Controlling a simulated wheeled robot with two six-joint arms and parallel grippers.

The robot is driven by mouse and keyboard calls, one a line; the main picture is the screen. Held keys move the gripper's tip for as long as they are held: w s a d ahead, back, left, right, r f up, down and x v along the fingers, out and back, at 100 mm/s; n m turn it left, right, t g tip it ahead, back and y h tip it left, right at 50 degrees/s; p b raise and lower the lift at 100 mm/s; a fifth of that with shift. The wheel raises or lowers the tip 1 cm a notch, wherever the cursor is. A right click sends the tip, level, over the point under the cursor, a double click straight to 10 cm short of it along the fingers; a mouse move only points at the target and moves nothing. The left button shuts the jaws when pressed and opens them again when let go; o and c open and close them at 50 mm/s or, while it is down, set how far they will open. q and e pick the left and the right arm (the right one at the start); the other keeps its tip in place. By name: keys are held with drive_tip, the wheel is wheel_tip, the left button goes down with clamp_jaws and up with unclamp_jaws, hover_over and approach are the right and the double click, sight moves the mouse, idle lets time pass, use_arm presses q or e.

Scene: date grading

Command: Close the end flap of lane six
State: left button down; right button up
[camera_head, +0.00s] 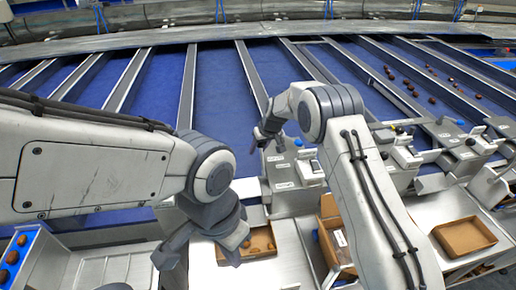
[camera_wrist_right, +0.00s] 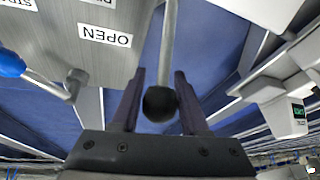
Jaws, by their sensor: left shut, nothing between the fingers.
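My right gripper (camera_head: 265,140) is over the row of lane-end units, near the middle of the head view. In the right wrist view its two fingers (camera_wrist_right: 160,105) stand open on either side of a black ball knob (camera_wrist_right: 160,104) on a metal lever (camera_wrist_right: 167,45). They seem not to press on it. A grey plate beside the lever bears an OPEN label (camera_wrist_right: 105,36). My left gripper (camera_head: 205,245) is shut and empty, low over a brown tray. I cannot read a lane number or make out the flap itself.
Blue sloping lanes (camera_head: 215,85) with metal dividers fill the back. Dates (camera_head: 410,88) lie in the right lanes. A brown tray (camera_head: 226,255) holds a few dates; another box (camera_head: 465,236) stands at right. In the wrist view a blue-tipped lever (camera_wrist_right: 12,62) is at left.

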clamp_jaws()
idle(1.2)
